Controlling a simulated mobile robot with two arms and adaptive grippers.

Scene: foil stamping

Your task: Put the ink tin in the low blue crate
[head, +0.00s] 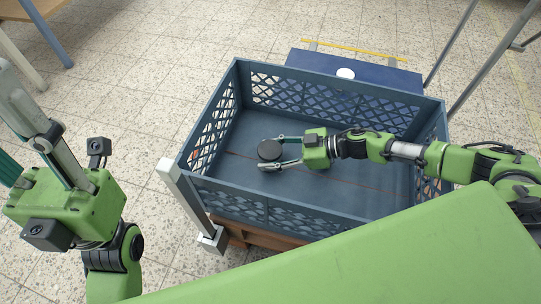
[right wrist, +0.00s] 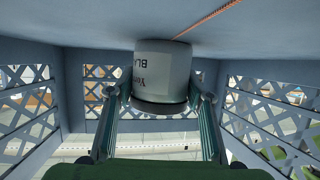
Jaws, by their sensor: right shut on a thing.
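The ink tin (head: 269,150) shows a dark round lid in the head view. In the right wrist view the tin (right wrist: 160,76) is pale grey with dark lettering, upside down in the picture. My right gripper (head: 279,152) is shut on it, one finger on each side. Both are inside the low blue crate (head: 265,203), left of its middle. The tin's base is at or very near the crate floor; I cannot tell if it touches. My left gripper (head: 45,165) is at the left, outside the crate, its fingertips not clearly shown.
The crate has lattice walls, which also surround the gripper in the right wrist view (right wrist: 262,112). A brown wooden support shows under its front edge. The crate floor around the tin is clear.

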